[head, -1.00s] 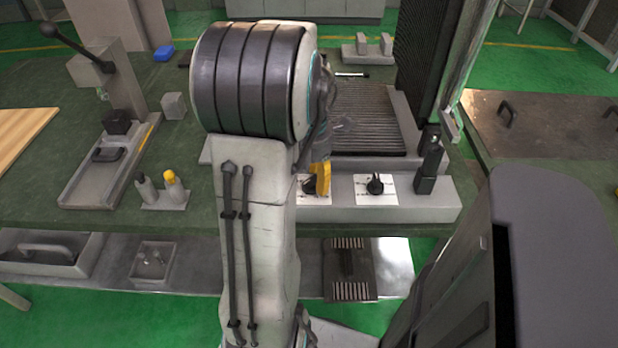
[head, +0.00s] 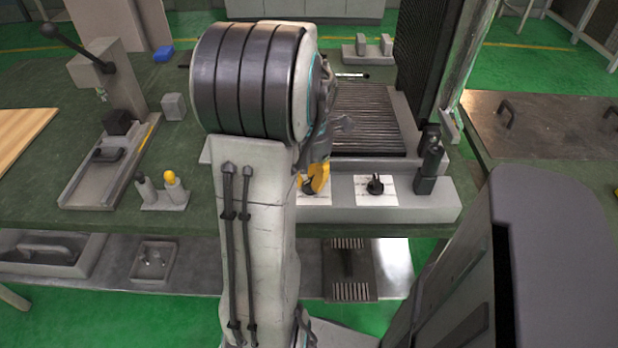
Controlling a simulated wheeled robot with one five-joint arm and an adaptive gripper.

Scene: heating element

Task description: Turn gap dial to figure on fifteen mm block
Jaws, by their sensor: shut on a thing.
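The control box (head: 430,205) at the front of the machine carries two white dial plates. The right dial (head: 375,185), a black knob on its white plate, is in plain view. The left dial (head: 307,186) is partly hidden by my arm and gripper. My gripper (head: 317,178), with a yellow finger showing, is down at the left dial and shut on its knob. The figures on the plates are too small to read. A grey block (head: 174,106) stands on the table at the left, and two small blocks (head: 374,46) stand on a holder at the back.
A ribbed bed (head: 370,120) lies behind the control box. A black upright handle (head: 430,165) stands at the box's right end. My arm hides the table's middle.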

